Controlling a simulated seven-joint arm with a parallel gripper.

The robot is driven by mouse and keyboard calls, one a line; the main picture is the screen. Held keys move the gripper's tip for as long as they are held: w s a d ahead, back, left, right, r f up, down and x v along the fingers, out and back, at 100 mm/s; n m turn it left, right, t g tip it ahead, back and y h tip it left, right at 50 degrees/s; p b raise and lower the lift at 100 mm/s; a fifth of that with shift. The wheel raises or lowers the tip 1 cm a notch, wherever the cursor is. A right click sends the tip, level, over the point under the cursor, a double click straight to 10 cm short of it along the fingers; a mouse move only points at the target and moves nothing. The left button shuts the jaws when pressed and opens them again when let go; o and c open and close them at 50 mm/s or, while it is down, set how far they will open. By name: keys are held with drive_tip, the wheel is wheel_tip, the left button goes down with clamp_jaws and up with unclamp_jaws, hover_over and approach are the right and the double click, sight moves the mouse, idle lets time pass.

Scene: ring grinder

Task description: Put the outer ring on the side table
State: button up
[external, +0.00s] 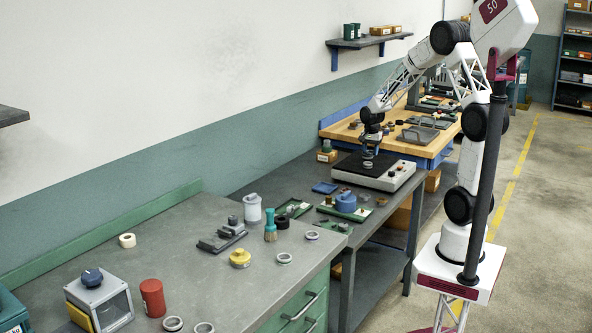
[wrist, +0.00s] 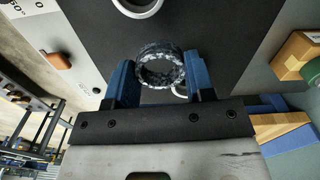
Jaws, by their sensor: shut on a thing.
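My gripper (external: 370,148) is over the black plate of the white grinder (external: 372,180). In the wrist view my gripper's blue fingers (wrist: 160,72) are shut on a dark, speckled metal ring (wrist: 160,52), one finger on each side. I cannot tell if this ring is clear of the plate. A second, light-rimmed ring (wrist: 137,5) is partly cut off at the top of the wrist view, on the black plate (wrist: 205,35). A wooden-topped table (external: 340,130) with blue edges stands behind the grinder; I cannot tell which table is the side table.
The grinder stands on a grey bench with a blue round part (external: 346,202) and green trays nearby. A nearer grey bench (external: 200,285) holds several rings, a red cylinder (external: 152,297) and a grey box. The wooden table holds trays and small parts.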

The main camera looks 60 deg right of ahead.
drive_tip(key=shift+w+d+f, duration=0.1)
drive_tip(key=shift+w+d, duration=0.3)
drive_tip(key=shift+w, duration=0.4)
drive_tip(key=shift+f, duration=1.75)
drive_tip(key=shift+f, duration=0.2)
drive_tip(key=o, duration=1)
drive_tip(key=shift+r, duration=0.2)
wheel_tip(320, 180, up, 12)
drive_tip(key=shift+f, duration=0.15)
